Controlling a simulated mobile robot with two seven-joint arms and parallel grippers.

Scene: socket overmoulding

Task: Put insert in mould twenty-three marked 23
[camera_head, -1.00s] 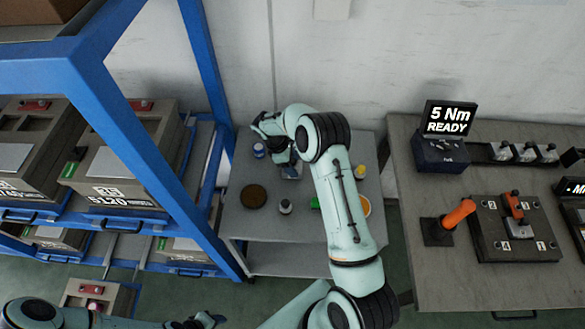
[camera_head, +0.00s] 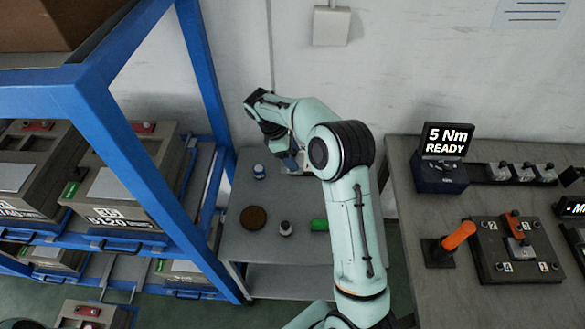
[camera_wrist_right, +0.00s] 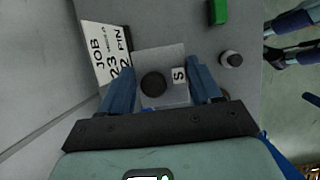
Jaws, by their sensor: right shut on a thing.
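My right gripper (camera_wrist_right: 156,92) is shut on the insert (camera_wrist_right: 172,61), a pale grey square piece with a round black knob and a small tag reading "S". It is over the grey cart, near its back edge. In the head view my arm partly hides the insert and the gripper (camera_head: 290,163). A white card (camera_wrist_right: 104,50) beside it reads "JOB 23" and "2 PIN". Grey-brown moulds (camera_head: 120,190) stand on the blue rack at left; one front label seems to read 5120. I cannot read a 23 on any mould. My left gripper does not show.
Blue rack posts (camera_head: 205,90) stand left of the cart. A workbench (camera_head: 415,200) with a screen is at right.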

